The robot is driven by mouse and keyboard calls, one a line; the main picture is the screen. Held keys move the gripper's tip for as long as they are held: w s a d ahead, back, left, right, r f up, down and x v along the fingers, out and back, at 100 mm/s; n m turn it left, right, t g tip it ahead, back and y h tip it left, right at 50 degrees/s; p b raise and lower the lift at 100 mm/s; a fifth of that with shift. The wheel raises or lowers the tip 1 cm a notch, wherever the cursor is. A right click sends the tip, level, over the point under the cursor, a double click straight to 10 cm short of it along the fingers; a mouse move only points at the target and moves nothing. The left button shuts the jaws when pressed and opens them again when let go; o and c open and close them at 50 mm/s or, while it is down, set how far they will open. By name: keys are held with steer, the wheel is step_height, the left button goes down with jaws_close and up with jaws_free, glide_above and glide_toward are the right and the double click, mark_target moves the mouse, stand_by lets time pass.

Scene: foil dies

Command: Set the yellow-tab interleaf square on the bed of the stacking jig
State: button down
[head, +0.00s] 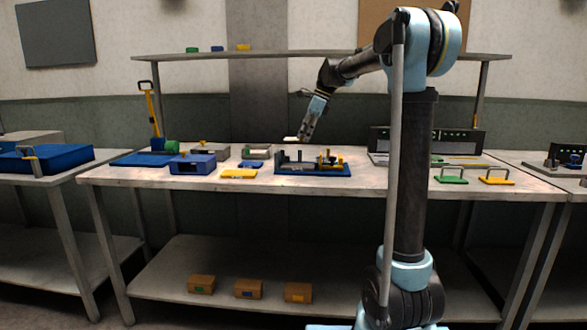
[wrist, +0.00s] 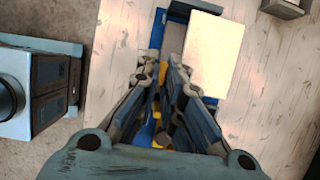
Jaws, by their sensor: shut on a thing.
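My gripper (head: 303,138) hangs above the table, behind and above a blue-based fixture (head: 313,171) with dark blocks and a brass-coloured post, which looks like the stacking jig. My gripper is shut on a thin pale plate (head: 291,139), likely the interleaf. In the wrist view the plate (wrist: 213,55) shows as a cream rectangle, right of and beyond the fingertips (wrist: 160,70). Its tab is not clearly visible; the fingers hide the grip. A blue base (wrist: 155,35) shows below it, partly covered by the plate. The jig's bed cannot be made out.
A blue box (head: 192,164), a yellow plate (head: 239,174) and grey boxes (head: 257,151) stand left of the fixture. Green (head: 450,179) and yellow (head: 496,180) handled plates lie to the right, before a dark panel (head: 460,142). A shelf (head: 290,54) runs above the table.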

steer(key=r, duration=0.2)
steer(key=a+r, duration=0.1)
steer(key=r, duration=0.1)
steer(key=shift+s+a+r, duration=0.1)
steer(key=shift+a+r, duration=0.1)
steer(key=shift+r, duration=0.1)
step_height(320, 180, down, 9)
steer(key=shift+f, duration=0.2)
steer(key=shift+f, duration=0.15)
steer(key=c, duration=1.7)
jaws_free()
